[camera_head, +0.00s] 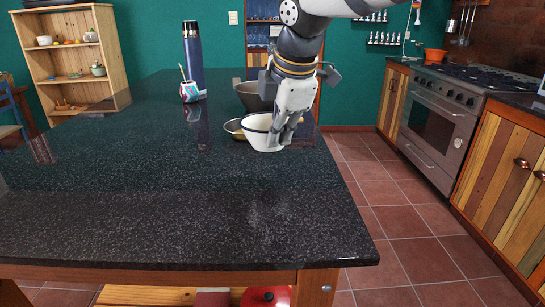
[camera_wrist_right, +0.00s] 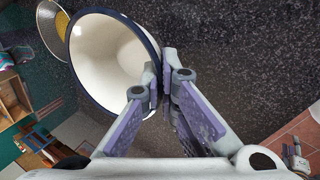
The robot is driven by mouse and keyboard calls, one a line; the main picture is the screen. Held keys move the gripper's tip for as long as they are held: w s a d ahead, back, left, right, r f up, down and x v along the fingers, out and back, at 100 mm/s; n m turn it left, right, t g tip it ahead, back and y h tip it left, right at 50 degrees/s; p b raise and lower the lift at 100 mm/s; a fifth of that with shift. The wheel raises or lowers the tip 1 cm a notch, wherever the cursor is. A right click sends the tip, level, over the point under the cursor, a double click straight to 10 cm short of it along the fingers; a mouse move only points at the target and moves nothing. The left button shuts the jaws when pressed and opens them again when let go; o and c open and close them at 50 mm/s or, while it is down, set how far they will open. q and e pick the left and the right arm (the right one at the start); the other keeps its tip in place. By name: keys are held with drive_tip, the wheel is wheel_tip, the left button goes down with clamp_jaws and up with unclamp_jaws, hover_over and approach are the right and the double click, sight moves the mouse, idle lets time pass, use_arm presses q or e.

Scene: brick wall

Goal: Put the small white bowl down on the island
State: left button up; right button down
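The small white bowl (camera_head: 257,139) with a dark rim is at the right part of the dark speckled island (camera_head: 150,210). My right gripper (camera_head: 279,138) comes down from above at the bowl's right side. In the right wrist view the bowl (camera_wrist_right: 105,50) shows its white inside, and the gripper (camera_wrist_right: 163,72) has its fingers close together, pinching the bowl's right rim. The bowl looks roughly upright; I cannot tell whether its base touches the island top. My left gripper is not in view.
A brass-coloured strainer or dish (camera_head: 234,129) lies just left of the bowl, with a larger grey bowl (camera_head: 251,97) behind. A blue bottle (camera_head: 193,60) and patterned cup (camera_head: 189,92) stand farther back. The island's front and left are clear. Its right edge is close.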

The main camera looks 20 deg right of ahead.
sight(275, 150)
drive_tip(key=w+f, duration=0.2)
drive_tip(key=f, duration=0.1)
drive_tip(key=shift+w+f, duration=0.2)
drive_tip(key=shift+w, duration=0.2)
drive_tip(key=shift+w+f, duration=0.15)
drive_tip(key=shift+f, duration=1.45)
drive_tip(key=shift+f, duration=0.1)
drive_tip(key=c, duration=1.8)
unclamp_jaws()
drive_tip(key=v, duration=1.2)
